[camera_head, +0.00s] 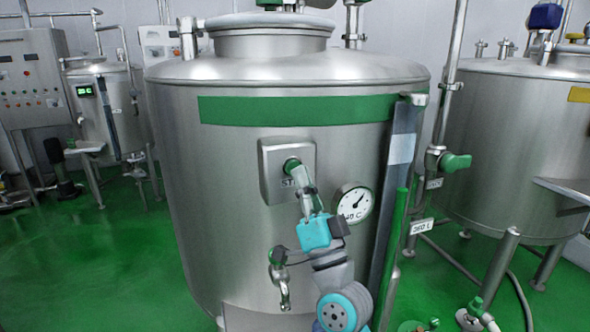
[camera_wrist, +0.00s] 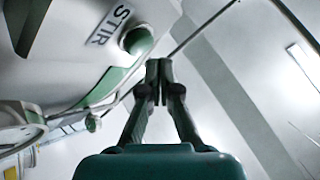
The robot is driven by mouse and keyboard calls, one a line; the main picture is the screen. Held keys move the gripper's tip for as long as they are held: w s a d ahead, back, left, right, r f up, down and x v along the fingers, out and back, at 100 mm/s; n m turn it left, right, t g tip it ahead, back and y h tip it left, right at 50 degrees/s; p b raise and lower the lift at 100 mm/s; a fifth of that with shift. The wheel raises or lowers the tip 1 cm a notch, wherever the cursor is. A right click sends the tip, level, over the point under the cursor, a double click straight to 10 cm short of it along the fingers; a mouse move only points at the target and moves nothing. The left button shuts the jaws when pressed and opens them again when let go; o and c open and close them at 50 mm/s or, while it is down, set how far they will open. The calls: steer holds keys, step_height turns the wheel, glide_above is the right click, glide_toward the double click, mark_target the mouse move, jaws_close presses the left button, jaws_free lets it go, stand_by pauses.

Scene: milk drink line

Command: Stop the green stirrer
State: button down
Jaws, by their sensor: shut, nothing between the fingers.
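The green-banded steel tank (camera_head: 230,200) stands in the middle of the head view. On its front is a grey switch box (camera_head: 272,180) with a green knob (camera_head: 291,165) and a label starting "ST". The wrist view shows the green knob (camera_wrist: 137,40) beside a "STIR" label (camera_wrist: 110,24). My gripper (camera_head: 302,176) is shut and empty, with its fingertips close to the knob in the head view. In the wrist view my gripper (camera_wrist: 158,66) shows just below and right of the knob. I cannot tell whether they touch. The stirrer inside the tank is hidden.
A round dial gauge (camera_head: 354,203) sits right of my gripper. A tap (camera_head: 281,285) juts out below the box. A green-filled level tube (camera_head: 395,245) runs down the tank's right side. Another tank (camera_head: 500,140) with a green-handled valve (camera_head: 455,162) nearby stands right.

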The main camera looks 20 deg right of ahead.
steer(key=shift+s, duration=0.15)
steer(key=s, duration=0.5)
steer(key=shift+s, duration=0.35)
stand_by(0.5)
steer(key=s+f+g+h, duration=0.15)
steer(key=s+f, duration=0.25)
steer(key=f, duration=0.5)
steer(key=s+f+n+g+h, duration=0.15)
steer(key=s+f, duration=0.25)
steer(key=f, duration=0.5)
steer(key=s+f+g, duration=0.3)
steer(key=s+f, duration=0.1)
steer(key=f, duration=0.5)
steer(key=s+f+n+g, duration=0.1)
steer(key=s+f, duration=0.3)
steer(key=s, duration=0.5)
steer(key=s+f+n+g, duration=0.2)
steer(key=s+f+g, duration=0.1)
steer(key=s, duration=0.6)
steer(key=s+f+n+g, duration=0.1)
steer(key=s+f+g, duration=0.1)
steer(key=s+f, duration=0.4)
steer(key=s, duration=0.4)
steer(key=shift+n, duration=0.35)
